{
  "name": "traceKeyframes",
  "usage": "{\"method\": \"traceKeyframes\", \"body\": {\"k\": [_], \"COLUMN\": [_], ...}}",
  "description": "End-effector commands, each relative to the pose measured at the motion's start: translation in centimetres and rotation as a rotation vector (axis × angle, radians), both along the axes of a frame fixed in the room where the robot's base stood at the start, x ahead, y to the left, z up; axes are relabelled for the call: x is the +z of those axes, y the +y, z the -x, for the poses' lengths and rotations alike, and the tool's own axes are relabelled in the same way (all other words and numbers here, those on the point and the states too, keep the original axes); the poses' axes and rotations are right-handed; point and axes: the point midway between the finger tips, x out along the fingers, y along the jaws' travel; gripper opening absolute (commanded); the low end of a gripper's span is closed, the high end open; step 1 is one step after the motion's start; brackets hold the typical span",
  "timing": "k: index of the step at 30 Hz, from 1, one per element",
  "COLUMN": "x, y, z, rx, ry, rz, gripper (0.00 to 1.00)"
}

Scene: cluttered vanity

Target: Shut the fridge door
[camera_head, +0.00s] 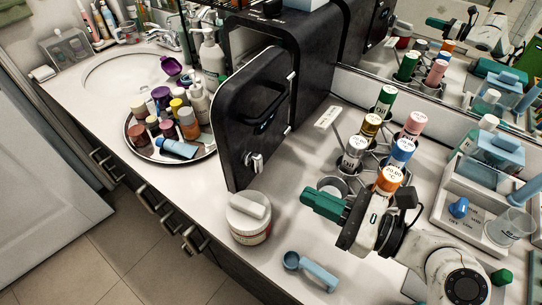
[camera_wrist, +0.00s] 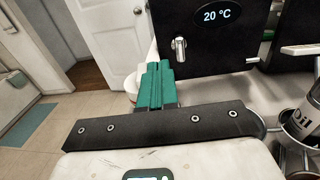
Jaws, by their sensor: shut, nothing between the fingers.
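The small black fridge (camera_head: 300,45) stands on the counter at the top middle of the head view. Its door (camera_head: 235,125) is open, swung out toward the counter's front edge, with a gap between its free side and the body. The door's outer face has a silver handle (camera_head: 254,161) and a display; the wrist view shows the handle (camera_wrist: 180,48) and the display (camera_wrist: 219,15) reading 20 °C. My gripper (camera_head: 308,199) has green fingers, shut and empty, above the counter right of the door and apart from it. In the wrist view the fingertips (camera_wrist: 158,66) point toward the door.
A white lidded jar (camera_head: 249,222) stands near the door's lower edge. A light-blue scoop (camera_head: 312,270) lies at the counter front. A rack of bottles (camera_head: 371,125) stands right of the fridge. A round tray (camera_head: 140,152) of bottles is left of the door.

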Motion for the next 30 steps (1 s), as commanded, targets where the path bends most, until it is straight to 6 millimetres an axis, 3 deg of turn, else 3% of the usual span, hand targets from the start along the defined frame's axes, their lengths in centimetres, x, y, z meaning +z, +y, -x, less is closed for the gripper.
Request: {"method": "traceKeyframes", "body": {"k": [5,21,30], "x": [0.2,0.2,0.1], "y": [1.3,9.6,11.7], "z": [-0.7,-6.1,-7.5], "rx": [0.007,0.005,0.003], "ry": [0.005,0.005,0.004], "rz": [-0.01,-0.008,-0.007], "gripper": [0.0,0.0,0.0]}}
